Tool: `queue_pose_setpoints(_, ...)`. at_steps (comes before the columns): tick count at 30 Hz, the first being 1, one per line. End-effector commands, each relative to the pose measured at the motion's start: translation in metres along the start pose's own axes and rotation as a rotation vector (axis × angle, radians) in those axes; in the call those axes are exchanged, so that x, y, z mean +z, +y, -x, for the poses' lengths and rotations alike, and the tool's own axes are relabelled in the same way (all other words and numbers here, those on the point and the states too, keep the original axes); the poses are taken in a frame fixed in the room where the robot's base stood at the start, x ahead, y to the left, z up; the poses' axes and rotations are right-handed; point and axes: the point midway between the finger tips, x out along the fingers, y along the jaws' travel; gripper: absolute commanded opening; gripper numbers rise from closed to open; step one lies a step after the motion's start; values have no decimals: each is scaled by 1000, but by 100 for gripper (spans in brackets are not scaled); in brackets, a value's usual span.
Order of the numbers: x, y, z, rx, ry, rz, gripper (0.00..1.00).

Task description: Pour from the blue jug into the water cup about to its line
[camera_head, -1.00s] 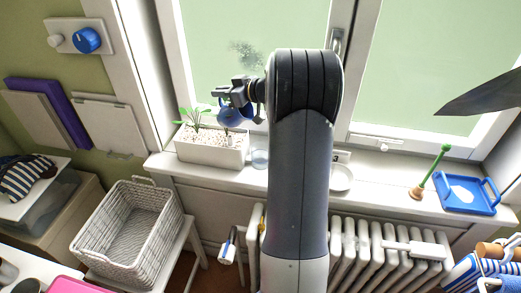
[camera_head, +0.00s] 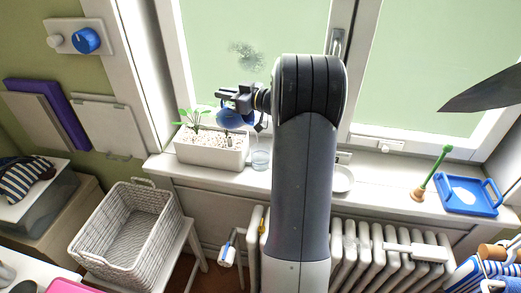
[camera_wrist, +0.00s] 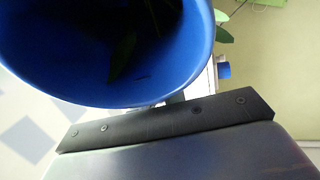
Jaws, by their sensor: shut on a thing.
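The blue jug (camera_head: 230,117) is held by my gripper (camera_head: 236,100) above the window sill, over the right part of the white planter. In the wrist view the jug (camera_wrist: 110,92) fills the upper left, its wide round mouth facing the camera. The inside looks dark blue, with a dark leaf-like shape; I cannot tell the liquid level. The clear water cup (camera_head: 261,160) stands on the sill just right of the planter, below and to the right of the jug. Its line and contents are too small to make out.
The white planter (camera_head: 212,158) with green plants stands beside the cup. A white saucer (camera_head: 343,180) lies partly behind my arm. A blue tray (camera_head: 469,209) and a green-handled tool (camera_head: 432,173) are farther right. The window pane (camera_head: 235,30) is close behind. A wicker basket (camera_head: 88,258) stands below left.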

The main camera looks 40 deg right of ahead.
Motion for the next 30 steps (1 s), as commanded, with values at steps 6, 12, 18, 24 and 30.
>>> queue_pose_setpoints(6, -1, 0, 1, 1, 17, 1, 0)
queue_pose_setpoints(12, -1, 0, 2, 0, 22, 1, 0)
queue_pose_setpoints(18, 0, 0, 3, 0, 36, 1, 0)
queue_pose_setpoints(24, 0, 0, 4, 0, 48, 0, 0)
queue_pose_setpoints(30, 0, 0, 5, 0, 63, 0, 0)
